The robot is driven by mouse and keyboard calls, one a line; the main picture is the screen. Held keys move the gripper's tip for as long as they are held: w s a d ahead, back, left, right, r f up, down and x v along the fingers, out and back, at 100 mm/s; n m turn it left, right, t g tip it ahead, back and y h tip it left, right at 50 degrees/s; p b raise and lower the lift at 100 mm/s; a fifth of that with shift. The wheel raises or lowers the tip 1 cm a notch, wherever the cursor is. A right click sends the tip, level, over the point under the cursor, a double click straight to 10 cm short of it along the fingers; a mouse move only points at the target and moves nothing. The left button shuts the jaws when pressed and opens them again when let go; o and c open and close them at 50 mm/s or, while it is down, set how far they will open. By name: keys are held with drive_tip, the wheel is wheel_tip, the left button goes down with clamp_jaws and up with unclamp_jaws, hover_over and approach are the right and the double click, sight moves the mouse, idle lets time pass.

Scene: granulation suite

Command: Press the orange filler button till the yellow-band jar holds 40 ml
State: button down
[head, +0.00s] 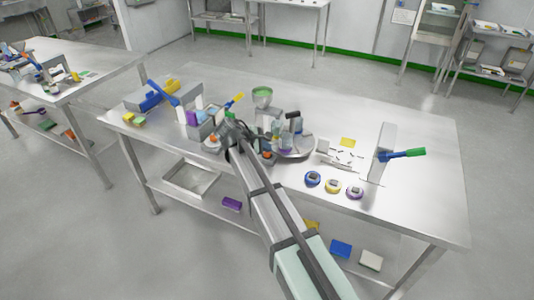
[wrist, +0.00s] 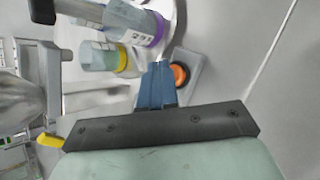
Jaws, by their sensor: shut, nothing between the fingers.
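The orange filler button (wrist: 180,75) sits on a pale grey base in the wrist view, just right of my fingertips. My gripper (wrist: 160,66) has its blue fingers shut together with nothing between them. The fingertips overlap the button's left edge in the picture; I cannot tell whether they touch it. The yellow-band jar (wrist: 102,57) lies left of the fingers, clear-walled; its fill level cannot be read. A purple-band jar (wrist: 130,24) with a printed label is beside it. In the head view my arm hides much of the gripper and button area.
A round metal turntable (head: 300,153) stands right of my arm, near a hopper with green contents (head: 262,95). Blue, yellow and purple round pieces (head: 333,186) lie at the front right. The table's back right is clear.

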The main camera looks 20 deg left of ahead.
sight(265, 154)
drive_tip(key=shift+f, duration=0.5)
idle(0.4)
drive_tip(key=shift+r, duration=0.95)
drive_tip(key=shift+r, duration=0.15)
drive_tip(key=shift+r, duration=2.35)
drive_tip(key=shift+a, duration=0.1)
